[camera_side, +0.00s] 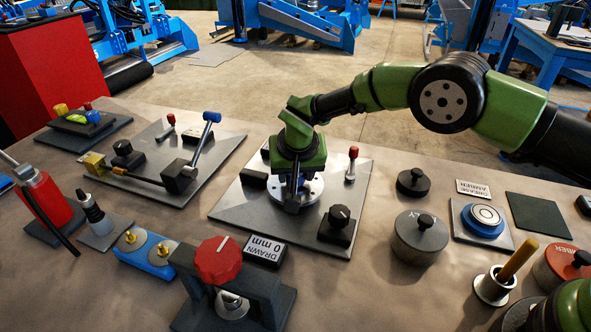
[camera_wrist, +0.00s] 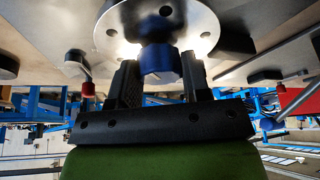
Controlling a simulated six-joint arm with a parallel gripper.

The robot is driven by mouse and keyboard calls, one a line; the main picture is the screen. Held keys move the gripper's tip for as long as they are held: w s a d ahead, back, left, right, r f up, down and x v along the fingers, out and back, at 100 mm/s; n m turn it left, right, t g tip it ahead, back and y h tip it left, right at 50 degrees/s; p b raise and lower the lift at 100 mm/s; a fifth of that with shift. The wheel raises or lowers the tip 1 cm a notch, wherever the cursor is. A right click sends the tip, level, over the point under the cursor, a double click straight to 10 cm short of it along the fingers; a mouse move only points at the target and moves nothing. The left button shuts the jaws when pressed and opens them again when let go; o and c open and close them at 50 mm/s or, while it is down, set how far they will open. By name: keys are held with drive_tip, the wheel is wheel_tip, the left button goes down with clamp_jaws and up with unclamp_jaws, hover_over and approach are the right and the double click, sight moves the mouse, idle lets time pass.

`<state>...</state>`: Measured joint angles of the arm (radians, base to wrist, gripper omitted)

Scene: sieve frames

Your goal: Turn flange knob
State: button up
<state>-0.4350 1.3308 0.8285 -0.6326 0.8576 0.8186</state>
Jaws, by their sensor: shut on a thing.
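The flange (camera_side: 313,189) is a round silver disc with holes, on a grey plate (camera_side: 240,200) in the middle of the table. In the wrist view the flange (camera_wrist: 205,22) fills the top, and a blue knob (camera_wrist: 160,62) stands out from its centre. My gripper (camera_side: 292,196) points down over the flange. In the wrist view its two black jaws (camera_wrist: 160,75) are shut on the blue knob, one on each side. In the side view my wrist and jaws hide the knob and much of the disc.
A blue-handled lever (camera_side: 205,140) stands on the plate to the left. A red knob (camera_side: 218,260) is in front.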

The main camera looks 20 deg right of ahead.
drive_tip(key=n+y, duration=0.1)
drive_tip(key=n, duration=0.3)
drive_tip(key=shift+d+n+y, duration=0.1)
drive_tip(key=shift+n+y, duration=0.9)
drive_tip(key=shift+n, duration=0.9)
drive_tip(key=o, duration=0.9)
drive_tip(key=shift+r, duration=0.15)
drive_tip(key=v, duration=0.9)
drive_tip(key=shift+s+d+r, duration=0.1)
drive_tip(key=shift+s+r, duration=0.05)
drive_tip(key=shift+r, duration=0.15)
